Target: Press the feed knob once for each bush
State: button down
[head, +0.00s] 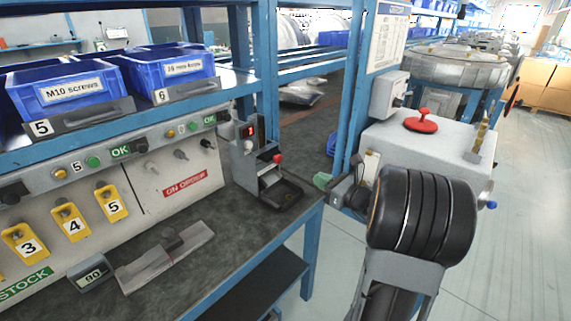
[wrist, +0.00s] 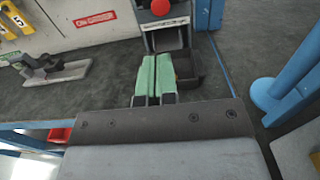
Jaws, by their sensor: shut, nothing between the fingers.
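The red feed knob (head: 278,159) sits on the front of a small grey dispenser (head: 246,160) at the bench's right end. The knob also shows at the top of the wrist view (wrist: 160,6). A black tray (head: 290,194) lies at the dispenser's foot; I cannot make out any bush in it. My gripper (head: 322,181) has green fingers, shut and empty, to the right of the dispenser in the head view. In the wrist view the fingers (wrist: 154,58) point toward the dispenser, apart from the knob, and hide part of the tray (wrist: 188,68).
A blue post (head: 347,100) stands right of the dispenser. A grey fixture (head: 165,258) and a small display (head: 90,273) lie on the bench left of it. Blue bins (head: 70,88) sit on the shelf above. A grey cabinet with a red knob (head: 421,121) stands at right.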

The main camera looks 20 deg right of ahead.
aim_at(280, 160)
jog(key=shift+w, duration=0.1)
dwell(0.3)
jog(key=x, duration=1.4)
jog(key=shift+f, duration=0.1)
